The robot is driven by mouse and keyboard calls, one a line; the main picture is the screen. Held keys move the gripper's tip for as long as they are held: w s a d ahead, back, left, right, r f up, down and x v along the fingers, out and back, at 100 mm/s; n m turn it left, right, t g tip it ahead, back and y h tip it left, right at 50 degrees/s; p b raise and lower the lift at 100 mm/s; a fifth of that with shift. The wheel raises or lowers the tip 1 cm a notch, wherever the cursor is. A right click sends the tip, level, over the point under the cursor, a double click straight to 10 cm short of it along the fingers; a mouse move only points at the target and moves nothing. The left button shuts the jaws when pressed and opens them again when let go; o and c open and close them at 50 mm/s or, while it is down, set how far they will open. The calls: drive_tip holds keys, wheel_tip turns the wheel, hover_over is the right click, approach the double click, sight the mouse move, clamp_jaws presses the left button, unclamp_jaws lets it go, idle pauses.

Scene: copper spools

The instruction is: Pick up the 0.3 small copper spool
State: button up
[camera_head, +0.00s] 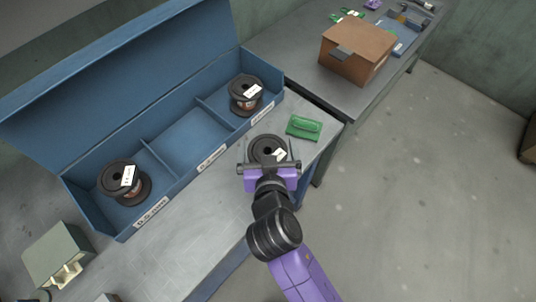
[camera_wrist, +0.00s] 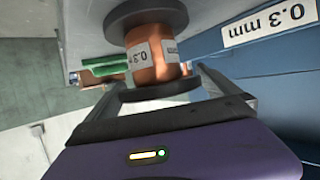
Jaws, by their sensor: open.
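The 0.3 copper spool (camera_head: 266,146) stands on the grey table in front of the blue bin's right compartment, partly hidden by my gripper. In the wrist view the spool (camera_wrist: 151,58) shows dark flanges, copper winding and a white label reading 0.3; the picture looks upside down. My gripper (camera_head: 268,160) is open at the spool, and in the wrist view its two fingers (camera_wrist: 160,92) lie one on each side of the near flange. I cannot tell whether they touch it.
The blue bin (camera_head: 180,175) has three compartments; spools sit in the left (camera_head: 124,182) and right (camera_head: 246,94) ones, and the middle is empty. A 0.3 mm label (camera_wrist: 268,22) marks the bin. A cardboard box (camera_head: 357,51) stands behind.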

drive_tip(key=shift+x, duration=0.9)
drive_tip(key=c, duration=1.8)
drive_tip(key=shift+a+r, duration=0.1)
drive_tip(key=shift+r, duration=0.05)
